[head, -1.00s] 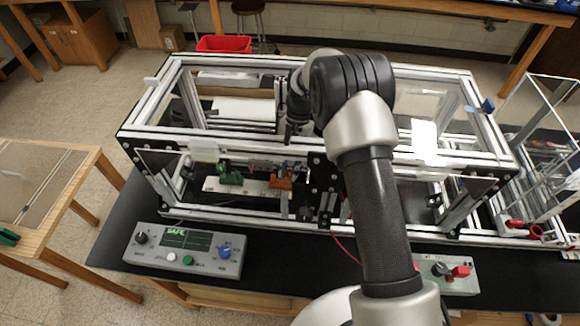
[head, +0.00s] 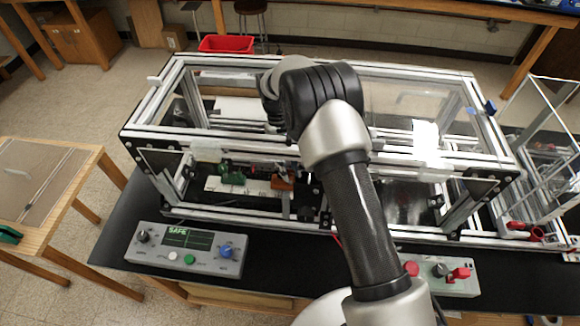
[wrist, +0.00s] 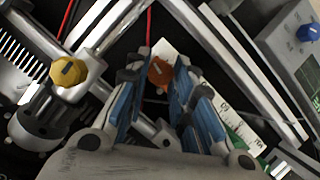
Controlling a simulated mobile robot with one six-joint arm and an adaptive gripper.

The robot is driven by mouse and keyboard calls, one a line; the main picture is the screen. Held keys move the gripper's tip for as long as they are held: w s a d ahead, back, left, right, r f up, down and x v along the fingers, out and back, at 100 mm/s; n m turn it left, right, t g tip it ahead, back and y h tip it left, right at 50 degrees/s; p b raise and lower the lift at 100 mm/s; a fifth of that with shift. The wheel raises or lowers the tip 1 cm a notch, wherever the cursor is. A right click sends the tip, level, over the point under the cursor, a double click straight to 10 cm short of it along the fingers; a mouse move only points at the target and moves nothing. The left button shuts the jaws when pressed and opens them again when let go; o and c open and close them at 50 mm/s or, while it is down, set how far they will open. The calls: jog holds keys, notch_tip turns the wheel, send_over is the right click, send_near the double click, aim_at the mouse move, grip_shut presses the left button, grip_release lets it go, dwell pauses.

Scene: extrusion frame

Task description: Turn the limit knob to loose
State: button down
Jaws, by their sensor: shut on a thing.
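In the wrist view, an orange knob (wrist: 160,72) with a dark slot sits between the tips of my gripper's blue-padded fingers (wrist: 160,80), which close on it from both sides. No label reading "limit" or "loose" can be made out. In the head view my gripper is hidden behind my arm. An orange part (head: 281,181) shows inside the extrusion frame (head: 300,218), beside a green part (head: 231,176).
A grey control box (head: 185,250) in front has a screen reading SAFE, a black knob, a blue knob (head: 225,250) and buttons. Another box (head: 450,283) at right has red controls and a grey knob. Frame bars and red wires (wrist: 149,30) run close around my gripper.

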jog(key=n, duration=0.2)
jog(key=n+t+h, duration=0.1)
jog(key=n, duration=0.1)
jog(key=n+h, duration=0.1)
jog(key=n, duration=0.1)
jog(key=shift+s+a+t, duration=0.1)
jog(key=shift+a+t, duration=0.15)
jog(key=shift+t, duration=0.15)
jog(key=shift+n, duration=0.4)
jog(key=c, duration=1.7)
grip_release()
jog(key=shift+o, duration=0.2)
jog(key=v, duration=1.2)
